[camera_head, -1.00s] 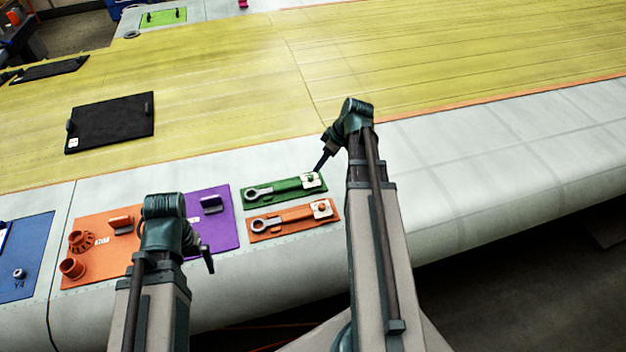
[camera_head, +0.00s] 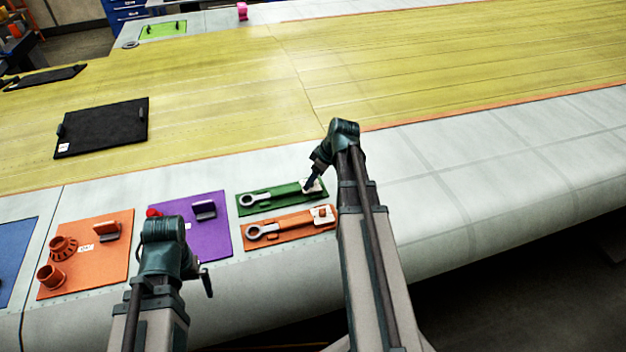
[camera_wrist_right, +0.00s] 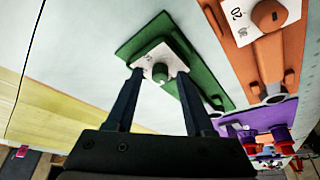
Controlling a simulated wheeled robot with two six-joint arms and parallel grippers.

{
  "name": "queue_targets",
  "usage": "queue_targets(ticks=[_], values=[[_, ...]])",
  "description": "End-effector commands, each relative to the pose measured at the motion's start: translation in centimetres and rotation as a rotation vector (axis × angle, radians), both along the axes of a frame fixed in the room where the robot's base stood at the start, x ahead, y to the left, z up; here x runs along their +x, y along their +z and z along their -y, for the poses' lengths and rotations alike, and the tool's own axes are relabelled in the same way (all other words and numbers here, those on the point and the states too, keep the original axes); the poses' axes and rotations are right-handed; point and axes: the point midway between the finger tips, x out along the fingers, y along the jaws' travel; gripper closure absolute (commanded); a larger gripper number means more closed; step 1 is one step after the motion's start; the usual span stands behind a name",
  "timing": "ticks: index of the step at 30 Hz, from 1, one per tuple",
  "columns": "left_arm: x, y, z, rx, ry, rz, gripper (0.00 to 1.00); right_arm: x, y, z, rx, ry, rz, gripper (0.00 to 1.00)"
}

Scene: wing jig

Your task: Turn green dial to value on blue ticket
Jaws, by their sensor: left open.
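A small round green dial (camera_wrist_right: 160,72) stands on a white plate at one end of the green panel (camera_head: 262,206). The right wrist view shows the panel's green surface too (camera_wrist_right: 205,78). My right gripper (camera_wrist_right: 159,76) is open, with one finger on each side of the dial; contact cannot be told. In the head view my right gripper (camera_head: 311,188) is at the panel's right end and hides the dial. My left gripper (camera_head: 206,283) is open and empty in front of the purple panel. I cannot make out a blue ticket.
An orange panel (camera_head: 282,236) with its own dial (camera_wrist_right: 268,15) lies right beside the green one. A purple panel (camera_head: 222,238) and a larger orange panel (camera_head: 112,268) with raised parts are left of them. The pale wing edge to the right is clear.

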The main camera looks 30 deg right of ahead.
Motion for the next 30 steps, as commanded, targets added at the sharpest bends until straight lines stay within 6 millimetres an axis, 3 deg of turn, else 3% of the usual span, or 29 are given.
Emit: queue_targets(ticks=[1,8,20,30], values=[[0.0,0.01,0.0,0.0,0.0,0.0,0.0,-0.01,0.01,-0.01,0.0,0.0,0.0,0.58],[0.0,0.0,0.0,0.0,0.0,0.0,0.0,-0.01,0.0,0.0,0.0,0.0,0.0,0.99],[0.0,0.0,0.0,0.0,0.0,0.0,0.0,-0.08,0.0,-0.07,0.0,-0.023,0.0,1.0],[0.0,-0.01,0.0,0.0,0.0,0.0,0.0,-0.29,-0.01,-0.37,-0.001,-0.236,0.0,1.0]])
